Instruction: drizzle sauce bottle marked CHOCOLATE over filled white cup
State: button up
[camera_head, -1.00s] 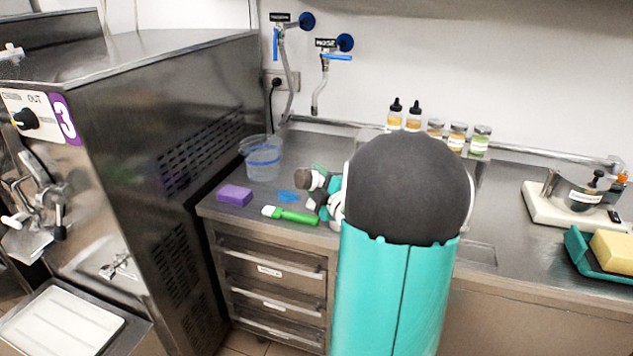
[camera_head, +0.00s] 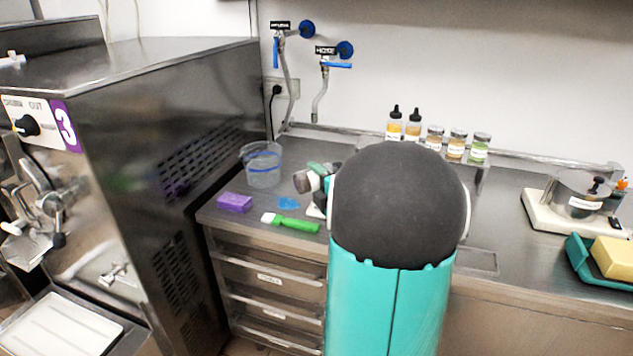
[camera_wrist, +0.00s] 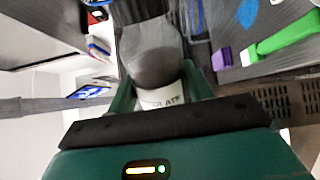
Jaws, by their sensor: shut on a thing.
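My gripper (camera_wrist: 157,100) is shut on a sauce bottle (camera_wrist: 155,65) with a greyish-brown body. Its white label shows the letters "LATE"; the rest is hidden. In the head view the bottle (camera_head: 302,183) shows beside my arm, tilted, its dark end toward the left, above the counter near the green-handled tool. My arm's large dark joint hides most of my gripper (camera_head: 322,186) there. I cannot make out the filled white cup in either view; my arm covers part of the counter.
A clear bucket (camera_head: 262,165), a purple sponge (camera_head: 235,202), a blue piece (camera_head: 289,203) and a green-handled tool (camera_head: 292,223) lie left on the counter. Several jars (camera_head: 457,146) and dropper bottles (camera_head: 394,125) stand behind my arm. A scale (camera_head: 548,207) and teal tray (camera_head: 590,263) are right.

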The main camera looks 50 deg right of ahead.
jog(key=shift+r, duration=0.1)
jog(key=shift+r+n, duration=0.75)
jog(key=shift+n, duration=0.4)
jog(key=shift+r+n, duration=0.7)
jog(key=shift+n, duration=0.45)
jog(key=shift+r, duration=0.1)
notch_tip(320, 180, up, 2)
jog(key=n, duration=0.4)
jog(key=shift+r+n, duration=0.15)
jog(key=shift+n, duration=0.15)
